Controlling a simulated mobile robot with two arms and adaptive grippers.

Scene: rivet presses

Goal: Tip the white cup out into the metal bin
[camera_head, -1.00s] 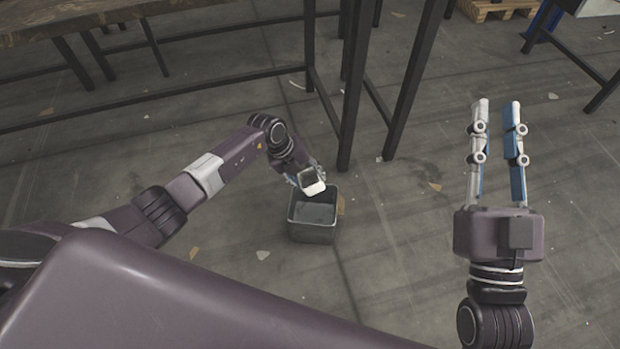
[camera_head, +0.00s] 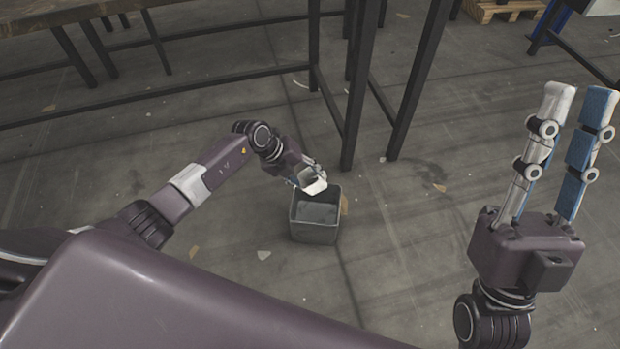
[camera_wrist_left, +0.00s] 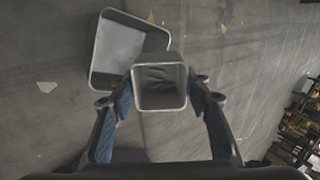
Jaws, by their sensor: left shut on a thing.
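The white cup (camera_head: 314,184) is held by my left gripper (camera_head: 308,176) over the back edge of the metal bin. In the left wrist view the cup (camera_wrist_left: 159,98) sits between both fingers (camera_wrist_left: 160,92) with its squarish opening facing the camera; only a dark, shaded inside shows. In the head view the cup is tilted. The metal bin (camera_head: 314,236) stands open on the floor under the cup, and also shows beyond it in the left wrist view (camera_wrist_left: 97,62). The bin floor looks bare where visible. My right gripper (camera_head: 575,150) is open and empty, raised at the right.
Dark table legs (camera_head: 357,100) rise just behind the bin, under a wooden tabletop (camera_head: 60,15). A wooden pallet (camera_head: 505,10) lies far back. Small pale scraps are scattered on the concrete floor (camera_head: 420,260), which is otherwise clear right of the bin.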

